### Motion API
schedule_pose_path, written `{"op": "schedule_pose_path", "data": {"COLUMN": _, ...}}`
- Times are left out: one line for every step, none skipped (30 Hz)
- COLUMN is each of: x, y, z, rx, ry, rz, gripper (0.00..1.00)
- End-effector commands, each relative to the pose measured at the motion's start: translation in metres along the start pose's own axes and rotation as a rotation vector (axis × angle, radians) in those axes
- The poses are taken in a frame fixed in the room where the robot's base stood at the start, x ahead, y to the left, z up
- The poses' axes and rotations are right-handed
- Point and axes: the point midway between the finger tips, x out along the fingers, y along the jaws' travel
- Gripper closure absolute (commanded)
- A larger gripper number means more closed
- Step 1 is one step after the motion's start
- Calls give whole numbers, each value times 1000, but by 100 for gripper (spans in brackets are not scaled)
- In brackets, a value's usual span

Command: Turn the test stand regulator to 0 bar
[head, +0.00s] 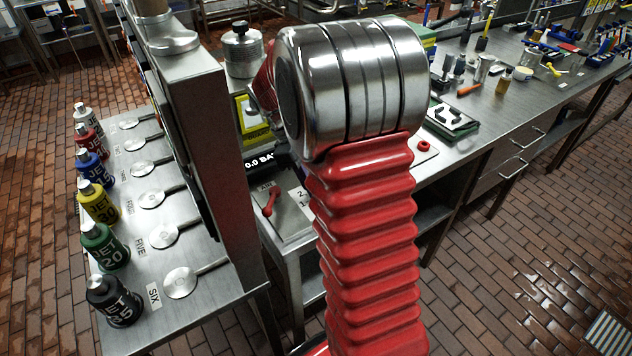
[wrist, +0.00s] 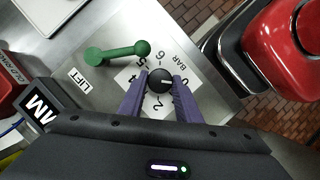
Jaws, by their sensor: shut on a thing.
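The regulator knob (wrist: 158,82) is small, round and black, on a white dial plate (wrist: 131,77) marked BAR with numbers around it. My gripper (wrist: 161,77) has its two purple fingers on either side of the knob, shut on it. A small pale mark shows on the knob, but I cannot tell exactly which number it points to. In the head view, a black display (head: 262,162) reads "0.0 BA", with its ends hidden. My gripper and the knob are hidden behind my red arm there.
A green lever (wrist: 118,53) lies beside the dial, near a LIFT label (wrist: 76,77). A red lever (head: 270,203) is on the stand's panel. A tall steel column (head: 210,150) stands close at left. Several bottles (head: 104,243) line the left table. A cluttered bench (head: 490,100) runs right.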

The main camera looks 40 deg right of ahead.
Motion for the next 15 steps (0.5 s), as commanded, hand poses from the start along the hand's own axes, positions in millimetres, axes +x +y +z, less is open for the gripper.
{"op": "schedule_pose_path", "data": {"x": 0, "y": 0, "z": 0, "rx": -21, "ry": 1, "rz": 9, "gripper": 92}}
{"op": "schedule_pose_path", "data": {"x": 0, "y": 0, "z": 0, "rx": -33, "ry": 1, "rz": 15, "gripper": 92}}
{"op": "schedule_pose_path", "data": {"x": 0, "y": 0, "z": 0, "rx": -46, "ry": 1, "rz": 21, "gripper": 92}}
{"op": "schedule_pose_path", "data": {"x": 0, "y": 0, "z": 0, "rx": -56, "ry": 1, "rz": 25, "gripper": 92}}
{"op": "schedule_pose_path", "data": {"x": 0, "y": -1, "z": 0, "rx": -64, "ry": 1, "rz": 28, "gripper": 92}}
{"op": "schedule_pose_path", "data": {"x": 0, "y": -1, "z": 0, "rx": -72, "ry": 0, "rz": 31, "gripper": 92}}
{"op": "schedule_pose_path", "data": {"x": 0, "y": -1, "z": 0, "rx": -77, "ry": 0, "rz": 33, "gripper": 92}}
{"op": "schedule_pose_path", "data": {"x": 0, "y": -1, "z": 0, "rx": -81, "ry": 0, "rz": 34, "gripper": 92}}
{"op": "schedule_pose_path", "data": {"x": 0, "y": -1, "z": 0, "rx": -85, "ry": 0, "rz": 36, "gripper": 92}}
{"op": "schedule_pose_path", "data": {"x": 0, "y": -1, "z": 0, "rx": -87, "ry": 0, "rz": 37, "gripper": 92}}
{"op": "schedule_pose_path", "data": {"x": 0, "y": -1, "z": 0, "rx": -89, "ry": 0, "rz": 37, "gripper": 92}}
{"op": "schedule_pose_path", "data": {"x": 0, "y": -1, "z": 0, "rx": -91, "ry": 0, "rz": 38, "gripper": 92}}
{"op": "schedule_pose_path", "data": {"x": 0, "y": -1, "z": 0, "rx": -91, "ry": 0, "rz": 38, "gripper": 92}}
{"op": "schedule_pose_path", "data": {"x": 0, "y": -1, "z": 0, "rx": -92, "ry": 0, "rz": 38, "gripper": 92}}
{"op": "schedule_pose_path", "data": {"x": 0, "y": -1, "z": 0, "rx": -92, "ry": 0, "rz": 38, "gripper": 92}}
